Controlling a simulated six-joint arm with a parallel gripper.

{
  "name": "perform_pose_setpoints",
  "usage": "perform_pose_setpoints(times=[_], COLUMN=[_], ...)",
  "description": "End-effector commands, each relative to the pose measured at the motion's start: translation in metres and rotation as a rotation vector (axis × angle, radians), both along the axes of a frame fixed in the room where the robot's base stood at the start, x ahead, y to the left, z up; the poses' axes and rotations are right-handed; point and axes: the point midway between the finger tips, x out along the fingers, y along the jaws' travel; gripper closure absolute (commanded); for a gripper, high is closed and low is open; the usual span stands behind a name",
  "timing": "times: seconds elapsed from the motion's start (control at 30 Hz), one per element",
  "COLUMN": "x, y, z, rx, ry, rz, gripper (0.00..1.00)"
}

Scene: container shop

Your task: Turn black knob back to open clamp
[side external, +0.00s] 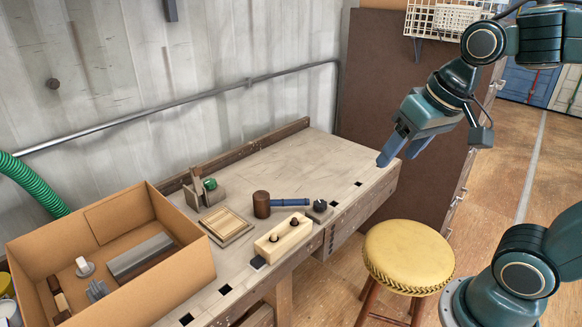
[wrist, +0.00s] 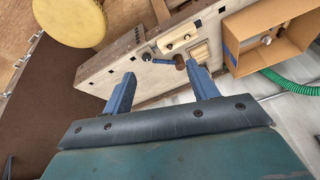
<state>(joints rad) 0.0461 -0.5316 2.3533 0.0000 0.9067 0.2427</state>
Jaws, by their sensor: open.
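A small black knob (side external: 320,205) sits on a dark clamp base near the front edge of the workbench (side external: 290,160). The clamp's jaws are too small to make out, so I cannot tell how tight it is. In the wrist view the knob (wrist: 147,56) shows small, beyond my fingers. My gripper (side external: 391,155) is open and empty. It hangs in the air above the bench's right end, to the right of the knob and well apart from it. In the wrist view my gripper (wrist: 164,75) shows its two blue fingers spread wide.
A mallet (side external: 262,204) with a blue handle lies beside the knob. A pale wooden block (side external: 283,240) with dark pegs is in front. A cardboard box (side external: 190,262) with several items stands at left. A yellow stool (side external: 408,252) stands by the bench. The bench's far right is clear.

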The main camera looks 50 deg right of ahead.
Motion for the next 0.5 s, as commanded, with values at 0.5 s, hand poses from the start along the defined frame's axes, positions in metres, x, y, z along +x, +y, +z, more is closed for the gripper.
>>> perform_pose_setpoints(times=[0.5], x=[0.104], y=[-0.034], z=[-0.015], rx=[0.16], ry=[0.134], rz=[-0.505], gripper=[0.41])
